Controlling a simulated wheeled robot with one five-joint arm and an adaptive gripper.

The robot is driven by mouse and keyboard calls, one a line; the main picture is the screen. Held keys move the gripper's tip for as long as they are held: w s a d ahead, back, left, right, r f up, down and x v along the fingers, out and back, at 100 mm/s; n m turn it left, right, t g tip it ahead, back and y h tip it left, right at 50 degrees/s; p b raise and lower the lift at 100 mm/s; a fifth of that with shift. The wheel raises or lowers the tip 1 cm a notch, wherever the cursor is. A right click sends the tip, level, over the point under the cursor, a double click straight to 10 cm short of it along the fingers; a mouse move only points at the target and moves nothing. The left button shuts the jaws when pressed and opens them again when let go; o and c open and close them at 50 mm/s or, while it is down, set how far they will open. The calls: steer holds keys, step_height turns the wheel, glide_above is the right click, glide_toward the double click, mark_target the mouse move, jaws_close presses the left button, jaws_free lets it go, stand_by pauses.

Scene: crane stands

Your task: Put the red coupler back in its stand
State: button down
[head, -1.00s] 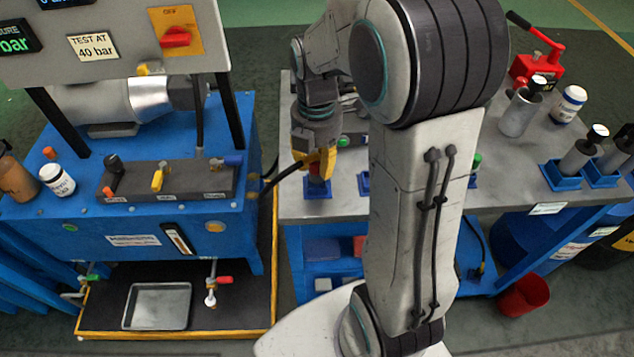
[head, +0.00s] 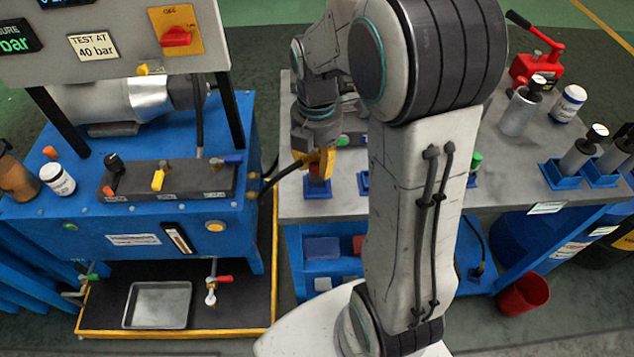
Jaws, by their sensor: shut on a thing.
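My gripper (head: 319,166) points down over the front left of the grey bench. Its yellow fingers are shut on the red coupler (head: 318,171), of which only a small part shows between and below the fingertips. A black hose runs from the gripper area down left toward the blue machine. A blue stand (head: 317,190) is directly below the coupler on the bench. The coupler is at the stand's top; I cannot tell whether it is seated inside. My arm hides part of the bench to the right.
Another blue stand (head: 364,183) is just right, partly behind my arm. A green-topped item (head: 475,162) stands beyond the arm. The blue machine (head: 130,225) with its lever block (head: 170,181) is at left. Cylinders in blue holders (head: 562,178) stand at right.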

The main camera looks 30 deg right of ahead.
steer(key=shift+f, duration=0.15)
steer(key=shift+f+b, duration=1.15)
steer(key=shift+f, duration=0.15)
steer(key=c, duration=0.9)
jaws_free()
steer(key=shift+r, duration=0.25)
steer(key=shift+r+p, duration=2.3)
steer(key=shift+r, duration=0.05)
